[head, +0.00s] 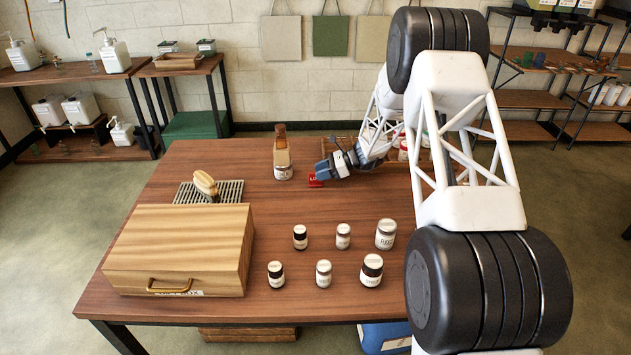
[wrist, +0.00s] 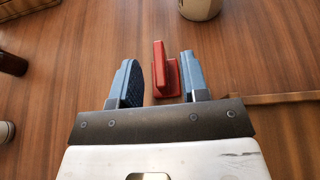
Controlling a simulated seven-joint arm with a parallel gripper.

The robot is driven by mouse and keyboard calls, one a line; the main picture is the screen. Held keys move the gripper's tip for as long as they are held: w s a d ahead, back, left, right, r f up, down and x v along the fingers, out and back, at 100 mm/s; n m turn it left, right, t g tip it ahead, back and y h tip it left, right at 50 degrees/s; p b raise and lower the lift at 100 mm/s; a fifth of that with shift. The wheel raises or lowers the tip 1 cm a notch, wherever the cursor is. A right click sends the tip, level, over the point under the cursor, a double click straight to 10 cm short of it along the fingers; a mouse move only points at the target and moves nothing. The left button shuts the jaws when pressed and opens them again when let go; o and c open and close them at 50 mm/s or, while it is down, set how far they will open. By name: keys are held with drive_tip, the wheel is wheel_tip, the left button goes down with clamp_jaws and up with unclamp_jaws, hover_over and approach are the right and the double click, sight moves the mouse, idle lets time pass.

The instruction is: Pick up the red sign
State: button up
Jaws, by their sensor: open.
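The red sign (wrist: 160,72) is a small upright red piece on a red base, standing on the wooden table. In the wrist view it lies between and slightly beyond the two blue fingers of my gripper (wrist: 160,80). The fingers are open, with a gap on each side of the sign, and nothing is held. In the head view the sign (head: 315,180) shows as a small red shape beside the tip of my gripper (head: 325,169), partly covered by it.
A brown-topped bottle (head: 283,158) stands behind and left of the sign. Several small labelled jars (head: 323,273) stand in front. A wooden box (head: 180,248) and a brush (head: 205,184) on a grate (head: 229,190) are at left. Table around the sign's left is clear.

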drive_tip(key=shift+x, duration=1.45)
drive_tip(key=shift+c, duration=0.4)
clamp_jaws()
